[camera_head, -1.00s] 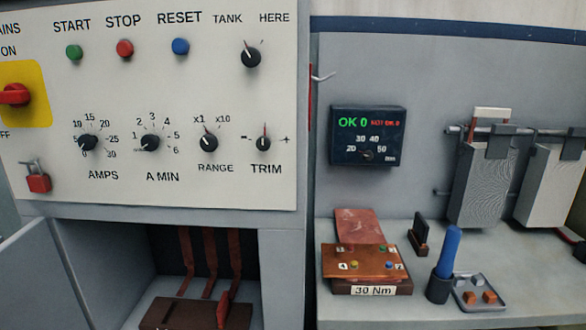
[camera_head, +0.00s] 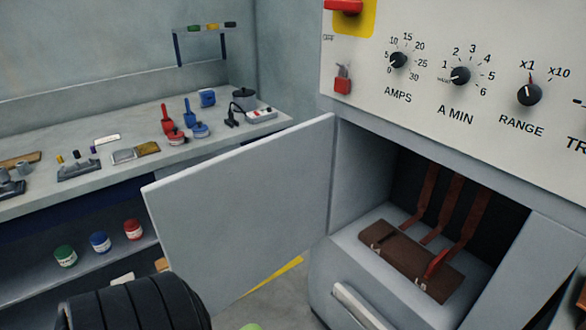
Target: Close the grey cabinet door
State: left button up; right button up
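The grey cabinet door (camera_head: 245,210) stands wide open, swung out to the left from its hinge side beside the opening. The grey cabinet (camera_head: 350,175) is at the right of the view, under a white control panel (camera_head: 440,60). Its open compartment shows brown-red strips (camera_head: 460,210) at the back and a brown block (camera_head: 410,260) with a red lever (camera_head: 435,265) on its floor. Neither gripper shows in the head view, so I cannot see their state. Nothing is seen touching the door.
A long bench (camera_head: 60,195) with small tools runs along the left wall, with a shelf of jars (camera_head: 100,242) below. A black ribbed form (camera_head: 135,305) fills the bottom left, near the door's lower edge. A yellow floor stripe (camera_head: 270,278) shows under the door.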

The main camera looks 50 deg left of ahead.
aim_at(225, 225)
jog(key=k+j, duration=0.1)
jog(key=j, duration=0.25)
jog(key=k+j+z, duration=0.1)
jog(key=j, duration=0.25)
jog(key=k+j, duration=0.1)
jog(key=j, duration=0.25)
jog(key=k+j+z, duration=0.1)
jog(key=j, duration=0.25)
jog(key=k+j, duration=0.1)
jog(key=j, duration=0.25)
jog(key=z, duration=0.05)
